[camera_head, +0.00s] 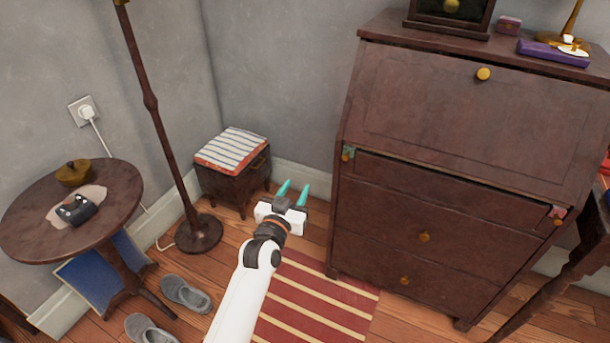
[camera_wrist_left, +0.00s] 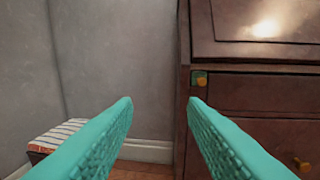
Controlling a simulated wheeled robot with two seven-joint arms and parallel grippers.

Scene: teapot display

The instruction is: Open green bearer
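The green bearer (camera_head: 348,153) is a small green-faced end with a brass knob at the left front of the dark wooden bureau (camera_head: 440,190), below the slanted lid. It looks flush or nearly flush with the front. It also shows in the left wrist view (camera_wrist_left: 199,78), right of centre, above the right finger's tip. My left gripper (camera_head: 294,187), with teal fingers, is open and empty. It is left of the bureau and apart from the green bearer. Its fingers (camera_wrist_left: 160,102) frame the wall and the bureau's left edge in the wrist view. My right gripper is not in view.
A pink bearer (camera_head: 557,215) is at the bureau's right front. The slanted lid (camera_head: 460,120) is closed. A striped-cushion stool (camera_head: 232,150), a lamp pole (camera_head: 165,130) and a round table (camera_head: 110,210) stand left. Grey slippers (camera_head: 185,294) and a striped rug (camera_head: 310,305) lie on the floor.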

